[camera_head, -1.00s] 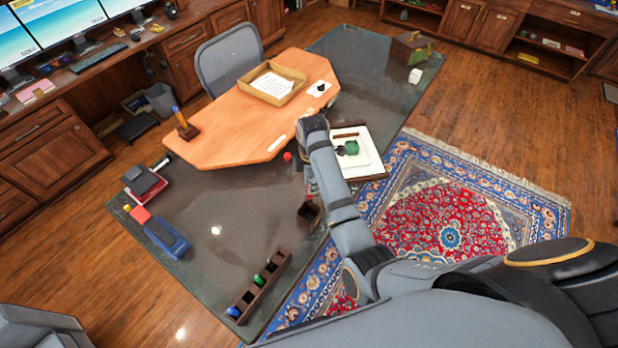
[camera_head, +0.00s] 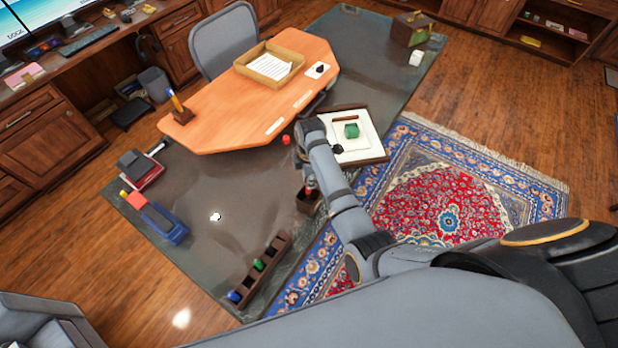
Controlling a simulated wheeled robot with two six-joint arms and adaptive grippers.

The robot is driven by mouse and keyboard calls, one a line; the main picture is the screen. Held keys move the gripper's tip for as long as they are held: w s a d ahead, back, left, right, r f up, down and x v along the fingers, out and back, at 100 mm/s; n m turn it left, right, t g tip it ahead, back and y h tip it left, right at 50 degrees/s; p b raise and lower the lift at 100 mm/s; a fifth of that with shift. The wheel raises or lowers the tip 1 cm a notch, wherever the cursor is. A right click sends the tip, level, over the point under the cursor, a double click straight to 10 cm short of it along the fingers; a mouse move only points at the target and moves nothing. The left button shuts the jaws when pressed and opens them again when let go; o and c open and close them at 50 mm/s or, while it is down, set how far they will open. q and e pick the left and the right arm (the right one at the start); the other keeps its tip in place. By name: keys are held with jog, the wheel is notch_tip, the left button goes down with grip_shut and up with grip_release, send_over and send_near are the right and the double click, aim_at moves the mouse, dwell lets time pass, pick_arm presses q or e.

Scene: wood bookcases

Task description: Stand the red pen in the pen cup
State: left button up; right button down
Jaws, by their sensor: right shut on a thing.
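The pen cup (camera_head: 305,206) is a small dark brown square box on the dark surface, beside my right forearm. A small red and grey shape, probably the red pen (camera_head: 311,185), stands at the cup's opening. I cannot tell whether its lower end is inside the cup or just above it. My right gripper (camera_head: 308,174) is shut on the red pen, over the cup. My right arm mostly hides its fingers. My left gripper is not in view.
A long rack (camera_head: 262,268) with blue, green and black items stands nearer me. A framed white tray (camera_head: 374,150) lies right of my arm, and a red ball (camera_head: 285,140) lies behind the cup. A wooden desk (camera_head: 235,110) stands farther back.

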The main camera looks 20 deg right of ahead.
jog(key=c, duration=1.2)
grip_release()
jog(key=shift+r, duration=0.15)
notch_tip(320, 180, up, 12)
jog(key=shift+d+f, duration=0.1)
jog(key=shift+f, duration=0.05)
